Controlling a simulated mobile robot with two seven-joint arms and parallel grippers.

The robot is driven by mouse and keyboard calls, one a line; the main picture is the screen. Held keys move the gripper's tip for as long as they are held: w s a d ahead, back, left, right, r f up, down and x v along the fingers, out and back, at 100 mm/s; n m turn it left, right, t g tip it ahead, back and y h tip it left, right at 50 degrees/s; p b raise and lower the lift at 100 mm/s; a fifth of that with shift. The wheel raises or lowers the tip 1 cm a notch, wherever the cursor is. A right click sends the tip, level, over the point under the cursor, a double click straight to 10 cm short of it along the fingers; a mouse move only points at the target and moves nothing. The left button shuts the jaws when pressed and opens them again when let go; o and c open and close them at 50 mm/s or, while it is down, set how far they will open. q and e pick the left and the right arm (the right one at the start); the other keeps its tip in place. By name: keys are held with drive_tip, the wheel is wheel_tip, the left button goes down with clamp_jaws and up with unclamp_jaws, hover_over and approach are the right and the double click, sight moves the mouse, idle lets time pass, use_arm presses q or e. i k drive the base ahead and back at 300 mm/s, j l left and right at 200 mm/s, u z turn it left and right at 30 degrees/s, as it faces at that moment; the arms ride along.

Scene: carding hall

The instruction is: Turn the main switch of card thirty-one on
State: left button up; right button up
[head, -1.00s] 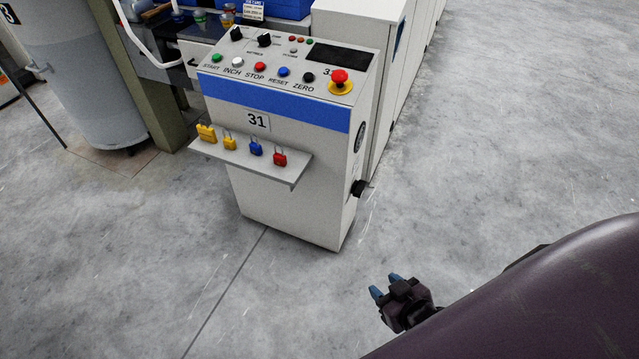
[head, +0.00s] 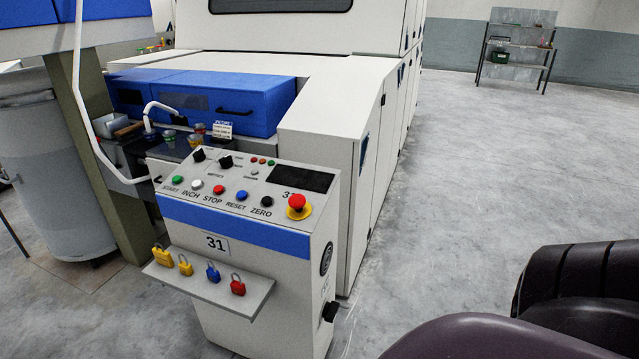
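The control cabinet of card thirty-one (head: 262,270) stands left of the middle in the head view, with a "31" plate on its front. A black rotary knob (head: 330,312) sticks out low on its right side face; I cannot read its position. A round dark fitting (head: 326,258) sits above the knob. The sloped top carries several coloured buttons, two black selector knobs (head: 226,161) and a red mushroom button (head: 297,202) on a yellow base. Neither gripper is in view. Part of my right arm shows at the lower right, apart from the cabinet.
A shelf (head: 207,288) with several padlocks juts from the cabinet's front. The white and blue machine (head: 330,120) stands behind. A grey drum (head: 50,175) and a green post are at left. Floor (head: 455,200) right of the cabinet is clear back to a rack (head: 515,55).

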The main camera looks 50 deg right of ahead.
sight(330, 310)
drive_tip(key=l+u, duration=0.2)
drive_tip(key=l, duration=0.2)
drive_tip(key=k+l+u, duration=0.15)
drive_tip(key=l, duration=0.75)
drive_tip(key=k+l, duration=0.15)
drive_tip(key=l, duration=0.35)
drive_tip(key=l+u, duration=0.1)
drive_tip(key=l, duration=0.35)
drive_tip(key=k, duration=0.05)
